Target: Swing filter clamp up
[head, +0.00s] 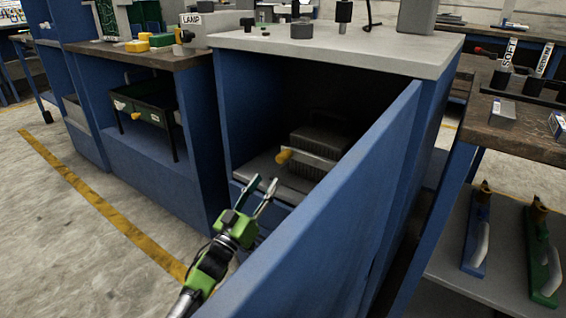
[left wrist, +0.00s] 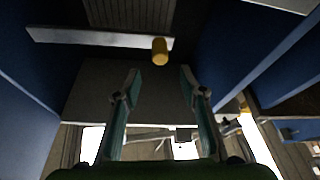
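The filter clamp is a pale metal bar (head: 312,158) with a yellow knob (head: 284,155) at its left end. It lies across the front of a dark ribbed filter block (head: 318,143) inside the open blue cabinet. In the left wrist view the bar (left wrist: 90,38) crosses the top, with the yellow knob (left wrist: 160,51) ahead of the fingers. My left gripper (head: 264,184) is open and empty, just in front of and below the knob, not touching it. In the left wrist view its two fingers (left wrist: 160,76) are spread apart. My right gripper is not in view.
The blue cabinet door (head: 320,215) stands open to the right of my left arm. The grey cabinet top (head: 350,45) is above the opening. The floor at left is clear.

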